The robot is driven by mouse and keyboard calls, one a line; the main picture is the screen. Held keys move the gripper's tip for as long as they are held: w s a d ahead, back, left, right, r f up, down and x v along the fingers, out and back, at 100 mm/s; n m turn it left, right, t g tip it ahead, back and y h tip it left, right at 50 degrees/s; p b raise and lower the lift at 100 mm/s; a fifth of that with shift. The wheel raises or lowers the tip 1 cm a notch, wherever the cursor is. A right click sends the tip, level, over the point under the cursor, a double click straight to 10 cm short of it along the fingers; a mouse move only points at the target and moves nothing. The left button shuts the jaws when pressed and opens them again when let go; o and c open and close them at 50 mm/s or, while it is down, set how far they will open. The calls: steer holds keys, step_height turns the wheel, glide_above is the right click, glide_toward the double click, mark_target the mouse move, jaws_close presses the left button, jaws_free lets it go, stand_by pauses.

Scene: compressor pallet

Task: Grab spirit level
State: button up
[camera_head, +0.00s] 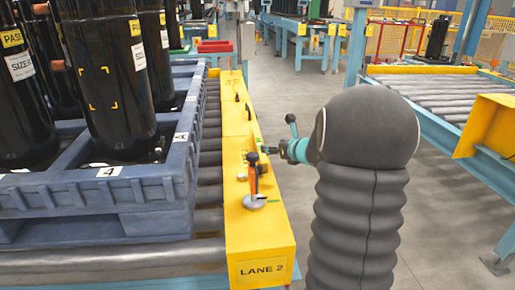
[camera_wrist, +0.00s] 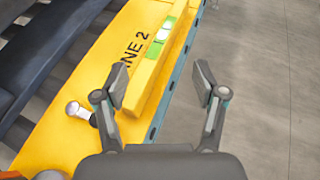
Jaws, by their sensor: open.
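The spirit level (camera_wrist: 165,62) is a long yellow bar with green and white vial parts. In the wrist view it lies along the edge of the yellow rail. My gripper (camera_wrist: 156,82) is open and empty; its left finger appears close to or over the level's near part, and its right finger is over the grey floor. In the head view my gripper (camera_head: 270,150) is at the right side of the yellow rail; there the level is hard to tell from the rail.
The yellow rail (camera_head: 262,235) marked LANE 2 runs beside rollers. An orange-handled tool (camera_head: 254,178) with a silver disc stands on it. A blue-grey pallet (camera_head: 95,192) with black cylinders (camera_head: 105,75) is at the left. Open floor (camera_head: 290,85) lies to the right.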

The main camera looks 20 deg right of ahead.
mark_target(260, 145)
steer(key=x, duration=0.5)
steer(key=shift+w, duration=0.1)
steer(key=shift+x, duration=2.85)
steer(key=shift+f, duration=0.2)
jaws_close()
